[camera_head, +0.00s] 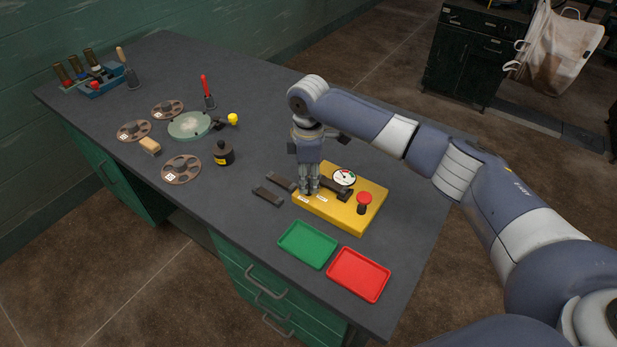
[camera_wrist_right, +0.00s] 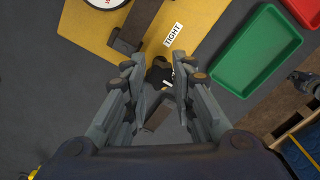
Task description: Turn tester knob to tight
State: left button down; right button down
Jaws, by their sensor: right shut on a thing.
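The yellow tester (camera_head: 345,214) lies on the bench, with a round white gauge (camera_head: 344,177), a red button (camera_head: 364,199) and small white labels along its front edge. My right gripper (camera_head: 308,190) points down over the tester's left end. The label reading TIGHT (camera_wrist_right: 173,35) lies on the yellow top beside the knob. In the head view the gripper hides the knob. My left gripper is in neither view.
A green tray (camera_head: 307,245) and a red tray (camera_head: 358,275) lie in front of the tester. Dark bars (camera_head: 268,196) lie at its left. Film reels (camera_head: 181,170), a black pot (camera_head: 223,154) and a round greenish dish (camera_head: 190,125) stand further left.

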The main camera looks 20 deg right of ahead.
jog(key=shift+r, duration=0.1)
jog(key=m+p, duration=0.1)
jog(key=p, duration=0.1)
jog(key=m+p, duration=0.2)
jog(key=p, duration=0.1)
jog(key=shift+s+r+p, duration=0.1)
jog(key=shift+r+p, duration=0.15)
jog(key=shift+p, duration=0.1)
jog(key=m+p, duration=0.7)
jog(key=p, duration=0.1)
jog(key=shift+a+f+m, duration=0.1)
jog(key=shift+m, duration=0.2)
jog(key=m+p, duration=0.3)
jog(key=m, duration=0.1)
jog(key=shift+f+m+p, duration=0.15)
jog(key=shift+m+p, duration=0.75)
jog(key=shift+m, duration=0.7)
jog(key=c, duration=1.3)
grip_release()
jog(key=shift+f, duration=0.1)
jog(key=shift+c, duration=0.2)
